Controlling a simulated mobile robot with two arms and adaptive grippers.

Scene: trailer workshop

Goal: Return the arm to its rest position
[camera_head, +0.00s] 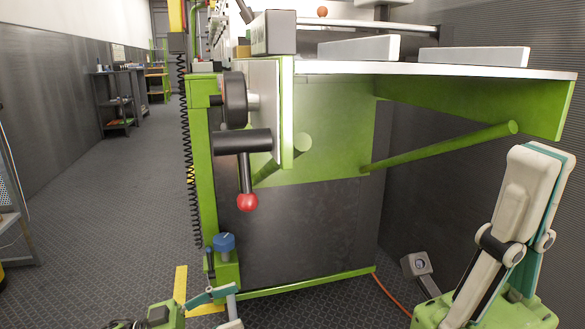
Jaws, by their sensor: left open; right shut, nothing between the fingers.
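My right gripper (541,170) stands large at the right edge. Its pale and teal fingers point up and are shut with nothing between them. It is in front of the green-framed workbench (345,128), below the bench top. My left gripper (222,299) is low at the bottom edge, left of centre, near the foot of the bench. It is open, and only its green body and part of a finger show. The rest is cut off by the frame.
A slanted green brace (440,147) runs under the top. An orange cable (392,296) lies on the floor. The aisle floor (110,215) at left is clear.

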